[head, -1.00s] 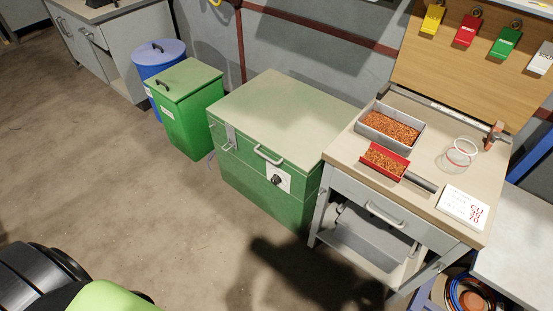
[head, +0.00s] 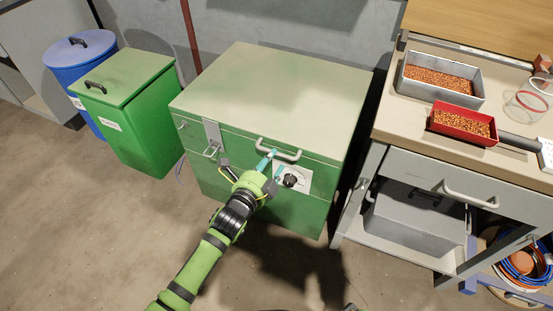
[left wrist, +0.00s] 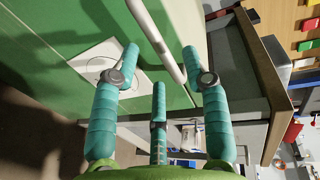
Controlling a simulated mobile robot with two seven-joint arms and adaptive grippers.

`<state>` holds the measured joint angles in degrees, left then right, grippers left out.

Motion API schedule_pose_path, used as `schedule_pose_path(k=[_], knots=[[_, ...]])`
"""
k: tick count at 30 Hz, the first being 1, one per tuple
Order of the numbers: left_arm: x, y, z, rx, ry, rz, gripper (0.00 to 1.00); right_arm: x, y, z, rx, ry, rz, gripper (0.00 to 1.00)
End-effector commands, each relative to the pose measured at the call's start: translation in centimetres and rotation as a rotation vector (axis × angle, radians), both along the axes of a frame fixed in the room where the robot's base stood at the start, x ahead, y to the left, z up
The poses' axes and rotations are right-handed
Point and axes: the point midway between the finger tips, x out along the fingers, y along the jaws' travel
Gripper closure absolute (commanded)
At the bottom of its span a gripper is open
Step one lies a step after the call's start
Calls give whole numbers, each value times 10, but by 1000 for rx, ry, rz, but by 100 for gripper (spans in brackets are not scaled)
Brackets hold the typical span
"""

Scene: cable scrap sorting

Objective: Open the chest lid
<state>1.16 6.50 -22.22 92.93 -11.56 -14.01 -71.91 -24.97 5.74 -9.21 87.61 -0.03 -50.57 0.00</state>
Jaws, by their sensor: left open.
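The green chest (head: 268,215) stands on the floor in the middle of the head view, its pale lid (head: 275,90) shut. A light bar handle (head: 290,156) is on the lid's front edge; it also shows in the left wrist view (left wrist: 152,30). A metal latch (head: 212,134) is at the front left; I cannot tell if it is fastened. My left gripper (head: 271,164) is open at the handle. In the left wrist view the bar passes between its teal fingers (left wrist: 160,58); contact is unclear.
A green bin (head: 130,115) and a blue bin (head: 75,60) stand left of the chest. A workbench (head: 400,135) with a grey tray (head: 440,92) and a red scoop (head: 463,133) is close on the right. The floor in front is clear.

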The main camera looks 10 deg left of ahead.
Motion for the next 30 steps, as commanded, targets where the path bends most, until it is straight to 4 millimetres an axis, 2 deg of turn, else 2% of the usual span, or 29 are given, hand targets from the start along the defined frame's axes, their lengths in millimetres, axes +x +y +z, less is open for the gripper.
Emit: schedule_pose_path(k=[3, 9, 19, 20, 21, 23, 30], knots=[[20, -6, -5, -2, -2, 0, 54, 7, 1, 9, 2, -9, -2, 60], [39, -12, -10, -2, 1, 1, 54, 15, 2, 24, 2, -18, -4, 60], [43, -14, -10, -2, 2, 2, 54, 17, 3, 29, 3, -19, -5, 60], [43, -14, -10, -2, 3, 2, 58, 17, 3, 29, 3, -19, -5, 60], [43, -14, -10, -2, 3, 2, 74, 17, 3, 29, 3, -19, -5, 60], [43, -14, -10, -2, 3, 2, 98, 17, 3, 29, 3, -19, -5, 60], [43, -14, -10, -2, 3, 2, 100, 18, 3, 29, 3, -21, -5, 60]])
